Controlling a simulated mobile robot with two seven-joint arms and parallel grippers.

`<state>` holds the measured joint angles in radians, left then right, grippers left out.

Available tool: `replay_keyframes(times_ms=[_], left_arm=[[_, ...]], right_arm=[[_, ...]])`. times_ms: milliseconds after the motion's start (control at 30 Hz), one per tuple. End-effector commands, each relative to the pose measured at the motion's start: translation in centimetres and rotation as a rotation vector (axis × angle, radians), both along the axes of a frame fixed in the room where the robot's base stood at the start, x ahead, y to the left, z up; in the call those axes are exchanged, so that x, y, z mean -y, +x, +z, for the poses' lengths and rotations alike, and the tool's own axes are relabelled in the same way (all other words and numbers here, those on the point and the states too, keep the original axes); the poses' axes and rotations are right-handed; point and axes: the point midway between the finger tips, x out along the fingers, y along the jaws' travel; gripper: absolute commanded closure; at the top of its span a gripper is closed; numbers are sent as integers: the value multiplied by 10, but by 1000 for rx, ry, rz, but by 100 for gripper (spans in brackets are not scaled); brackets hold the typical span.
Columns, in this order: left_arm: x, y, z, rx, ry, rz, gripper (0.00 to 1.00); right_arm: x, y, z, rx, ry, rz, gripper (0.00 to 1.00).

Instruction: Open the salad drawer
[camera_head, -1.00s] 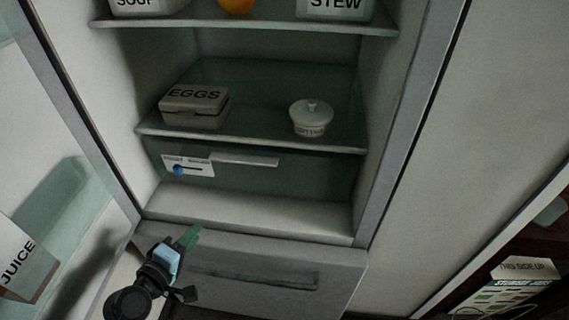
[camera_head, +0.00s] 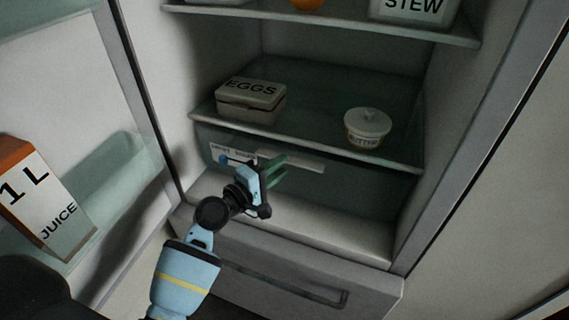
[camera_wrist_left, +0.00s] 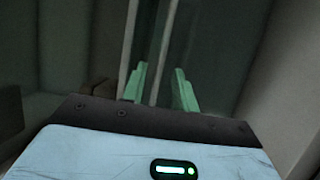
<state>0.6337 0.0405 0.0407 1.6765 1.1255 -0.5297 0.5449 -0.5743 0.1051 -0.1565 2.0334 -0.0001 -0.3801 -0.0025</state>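The salad drawer (camera_head: 205,139) is a dark glassy front below the lower fridge shelf. It looks closed. It carries a white label with a blue mark and a pale horizontal handle bar (camera_head: 305,162). My left gripper (camera_head: 284,170) is in front of the drawer, at the left part of the handle. Its green fingers hide part of the bar and the label's right end. In the left wrist view the fingers (camera_wrist_left: 160,85) are apart, with a pale strip between them in the picture. I cannot tell whether they touch the bar. My right gripper is not in view.
An egg box (camera_head: 250,102) and a butter pot (camera_head: 368,128) stand on the shelf (camera_head: 310,140) above. The open fridge door on the left holds a juice carton (camera_head: 45,205). A grey lower drawer (camera_head: 240,250) with a recessed handle is below. The right fridge wall borders the space.

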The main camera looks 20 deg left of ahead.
Motion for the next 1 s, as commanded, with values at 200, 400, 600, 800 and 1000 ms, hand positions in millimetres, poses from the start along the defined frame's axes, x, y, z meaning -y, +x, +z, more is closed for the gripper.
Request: replay_keyframes(times_ms=[200,400,600,800,1000], left_arm=[[8,19,0,0,0,1,71],[10,23,0,0,1,1,71],[10,22,0,0,1,1,79],[10,22,0,1,2,1,100],[10,22,0,1,2,1,100]], right_arm=[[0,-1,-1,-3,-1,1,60],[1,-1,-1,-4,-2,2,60],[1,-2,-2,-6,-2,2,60],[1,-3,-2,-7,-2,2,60],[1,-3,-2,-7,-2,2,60]])
